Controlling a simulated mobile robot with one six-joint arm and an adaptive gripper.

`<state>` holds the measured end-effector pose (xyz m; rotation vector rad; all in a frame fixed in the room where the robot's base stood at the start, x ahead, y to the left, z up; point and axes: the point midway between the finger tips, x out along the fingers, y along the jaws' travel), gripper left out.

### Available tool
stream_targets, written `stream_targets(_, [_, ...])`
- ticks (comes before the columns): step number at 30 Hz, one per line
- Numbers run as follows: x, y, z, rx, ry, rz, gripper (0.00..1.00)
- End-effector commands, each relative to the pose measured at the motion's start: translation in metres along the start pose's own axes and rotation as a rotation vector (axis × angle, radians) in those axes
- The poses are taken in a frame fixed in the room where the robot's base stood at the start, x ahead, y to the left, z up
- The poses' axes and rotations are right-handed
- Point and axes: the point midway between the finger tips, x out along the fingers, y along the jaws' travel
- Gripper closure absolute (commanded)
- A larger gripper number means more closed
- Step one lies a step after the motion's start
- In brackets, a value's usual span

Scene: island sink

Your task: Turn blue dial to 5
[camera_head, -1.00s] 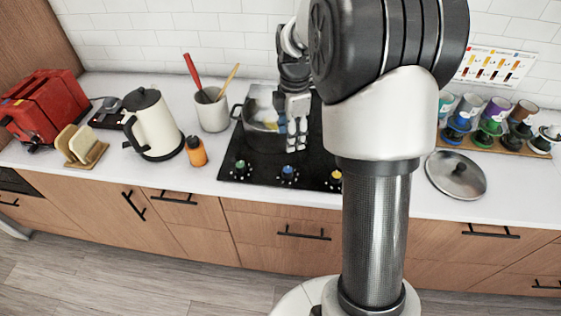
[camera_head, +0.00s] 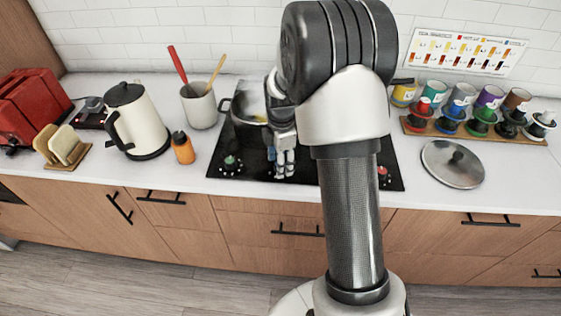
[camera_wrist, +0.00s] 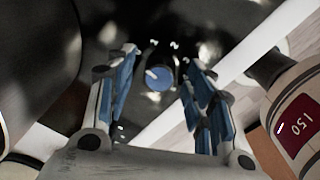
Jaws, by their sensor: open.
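The blue dial (camera_wrist: 159,77) shows between the two fingers of my gripper in the wrist view, with a pale pointer mark toward its upper left. Small white marks ring it, too small to read. My gripper (camera_head: 284,172) is open over the front strip of the black cooktop (camera_head: 215,152) and hides the blue dial in the head view. The fingers stand on either side of the dial in the picture; I cannot tell whether they reach down around it. A green dial (camera_head: 231,163) sits to the left and a red dial (camera_head: 382,171) to the right.
A pot (camera_head: 238,112) stands on the cooktop behind my gripper, partly hidden. An orange bottle (camera_head: 183,150) and a cream kettle (camera_head: 143,124) stand to the left. A metal lid (camera_head: 453,168) lies to the right, near a rack of several coloured cups (camera_head: 470,133).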

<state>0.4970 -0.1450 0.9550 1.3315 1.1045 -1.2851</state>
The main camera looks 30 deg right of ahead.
Motion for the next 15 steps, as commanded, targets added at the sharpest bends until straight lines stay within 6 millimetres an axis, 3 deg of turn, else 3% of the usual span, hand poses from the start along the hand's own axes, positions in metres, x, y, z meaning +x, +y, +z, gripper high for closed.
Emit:
stream_targets(4, [-0.0003,-0.0001,0.0000,0.000,0.000,0.000,0.51])
stream_targets(15, [-0.0005,-0.0002,0.0000,0.000,0.000,-0.001,0.76])
